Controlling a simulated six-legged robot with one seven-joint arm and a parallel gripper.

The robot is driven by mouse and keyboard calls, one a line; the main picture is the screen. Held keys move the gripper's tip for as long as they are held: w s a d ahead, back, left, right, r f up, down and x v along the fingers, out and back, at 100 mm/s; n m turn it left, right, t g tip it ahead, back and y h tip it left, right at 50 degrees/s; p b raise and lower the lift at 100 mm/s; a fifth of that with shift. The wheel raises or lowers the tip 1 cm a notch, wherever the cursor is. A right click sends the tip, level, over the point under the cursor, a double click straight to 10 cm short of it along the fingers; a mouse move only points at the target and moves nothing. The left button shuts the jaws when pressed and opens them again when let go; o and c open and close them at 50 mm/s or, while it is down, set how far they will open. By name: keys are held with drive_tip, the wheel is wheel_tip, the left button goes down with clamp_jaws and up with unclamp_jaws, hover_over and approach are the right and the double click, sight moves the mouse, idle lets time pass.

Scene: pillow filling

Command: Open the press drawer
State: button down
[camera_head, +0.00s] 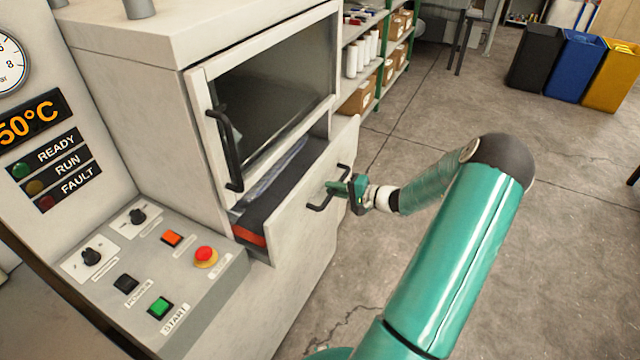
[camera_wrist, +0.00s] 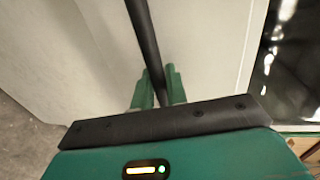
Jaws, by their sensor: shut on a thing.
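The press drawer (camera_head: 300,205) is a pale grey front below the windowed door of the press, and it stands partly pulled out. Its dark inside and a red part (camera_head: 249,236) show behind the front. My gripper (camera_head: 338,188) is at the black drawer handle (camera_head: 322,203), with its fingers on either side of the bar. In the wrist view, the green fingers of my gripper (camera_wrist: 159,92) are closed on the dark handle bar (camera_wrist: 146,45).
The upper door (camera_head: 265,95) of the press has its own black handle (camera_head: 226,150). A control panel (camera_head: 190,290) with buttons stands at the left. Shelves (camera_head: 378,50) with boxes stand behind. Bins (camera_head: 568,68) stand at the far right. The floor beside the drawer is clear.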

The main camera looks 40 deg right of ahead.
drive_tip(key=f+v, duration=0.3)
drive_tip(key=v, duration=1)
drive_tip(key=s+f+v, duration=0.1)
drive_tip(key=f+v, duration=0.1)
drive_tip(key=v, duration=1.2)
drive_tip(key=shift+s+f, duration=0.35)
drive_tip(key=shift+d, duration=0.1)
drive_tip(key=c, duration=1.5)
unclamp_jaws()
drive_tip(key=v, duration=1.3)
drive_tip(key=shift+s, duration=0.4)
drive_tip(key=shift+d, duration=0.1)
